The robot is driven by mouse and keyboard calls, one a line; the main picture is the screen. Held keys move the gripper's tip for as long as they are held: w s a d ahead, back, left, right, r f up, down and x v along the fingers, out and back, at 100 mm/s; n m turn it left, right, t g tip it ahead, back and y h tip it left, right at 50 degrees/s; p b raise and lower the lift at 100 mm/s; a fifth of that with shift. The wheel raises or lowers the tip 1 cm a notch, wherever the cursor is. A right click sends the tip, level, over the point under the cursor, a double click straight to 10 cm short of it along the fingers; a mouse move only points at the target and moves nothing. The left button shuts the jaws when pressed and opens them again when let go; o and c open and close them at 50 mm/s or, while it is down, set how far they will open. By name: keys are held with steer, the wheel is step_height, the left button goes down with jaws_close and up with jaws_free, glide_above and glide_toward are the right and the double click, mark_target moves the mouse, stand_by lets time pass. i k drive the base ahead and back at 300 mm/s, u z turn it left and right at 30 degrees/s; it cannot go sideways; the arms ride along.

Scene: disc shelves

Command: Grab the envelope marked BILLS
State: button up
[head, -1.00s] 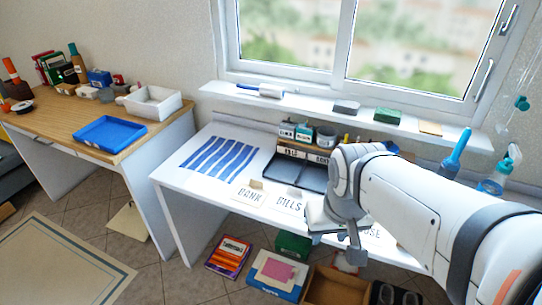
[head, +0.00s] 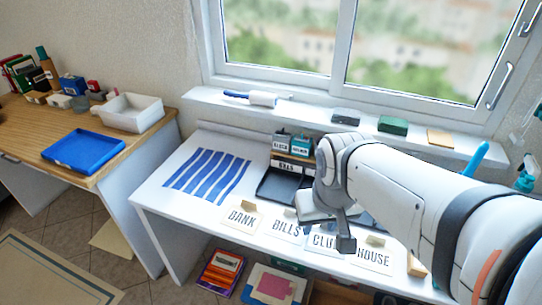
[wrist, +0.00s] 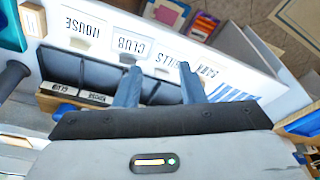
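The envelope marked BILLS (head: 284,229) lies on the white desk between the BANK envelope (head: 241,217) and the CLUB envelope (head: 320,242). The HOUSE envelope (head: 372,259) is at the right end of the row. My gripper (head: 326,228) is above the desk, just right of the BILLS envelope, and partly covers the CLUB envelope. In the wrist view my gripper (wrist: 158,74) has its two fingers apart with nothing between them. There the BILLS envelope (wrist: 170,56) appears upside down just beyond the fingertips, partly hidden by a finger.
A black sectioned tray (head: 272,186) and a labelled organiser stand behind the envelopes. A blue-striped mat (head: 207,172) lies on the desk's left. A windowsill (head: 300,112) with small items runs behind. Boxes sit on the floor below the desk.

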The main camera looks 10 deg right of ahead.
mark_target(283, 226)
steer(key=z, duration=2.2)
steer(key=k, duration=1)
steer(key=u, duration=1.75)
steer(key=i, duration=1)
